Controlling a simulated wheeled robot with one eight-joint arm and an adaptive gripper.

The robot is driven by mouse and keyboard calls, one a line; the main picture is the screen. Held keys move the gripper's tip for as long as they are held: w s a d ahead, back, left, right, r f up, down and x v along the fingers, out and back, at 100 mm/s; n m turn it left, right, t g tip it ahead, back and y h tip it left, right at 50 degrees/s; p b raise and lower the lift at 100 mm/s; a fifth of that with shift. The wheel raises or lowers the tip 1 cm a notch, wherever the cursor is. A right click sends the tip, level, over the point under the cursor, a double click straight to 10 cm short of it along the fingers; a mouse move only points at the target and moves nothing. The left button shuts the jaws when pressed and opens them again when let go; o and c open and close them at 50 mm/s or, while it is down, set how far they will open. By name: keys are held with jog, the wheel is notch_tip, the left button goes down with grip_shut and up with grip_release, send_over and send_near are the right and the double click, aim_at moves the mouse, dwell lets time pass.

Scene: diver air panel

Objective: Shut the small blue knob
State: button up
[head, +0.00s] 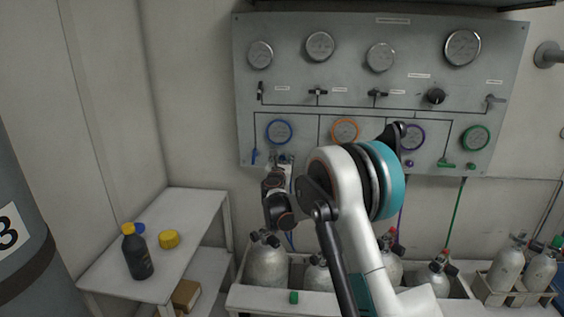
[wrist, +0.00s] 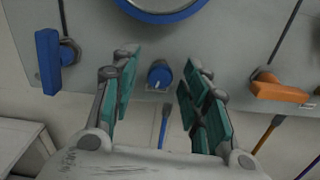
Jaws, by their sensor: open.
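The small blue knob (wrist: 160,74) sits on the grey panel, below the blue-rimmed gauge (wrist: 165,5) in the wrist view. My gripper (wrist: 158,84) is open, with its green-padded fingers on either side of the knob in the picture. I see clear gaps between the knob and both fingers; how far the fingertips are from the panel I cannot tell. In the head view my gripper (head: 284,165) is at the panel's lower left edge, below the blue-rimmed gauge (head: 279,132). The small knob is hard to make out there behind my gripper.
A blue lever (wrist: 47,62) is left of the fingers and an orange lever (wrist: 279,90) right. A blue hose (wrist: 164,125) hangs below the knob. Gas cylinders (head: 267,266) stand beneath the panel (head: 380,105). A side table (head: 190,215) holds a dark bottle (head: 137,255).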

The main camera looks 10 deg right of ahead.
grip_shut()
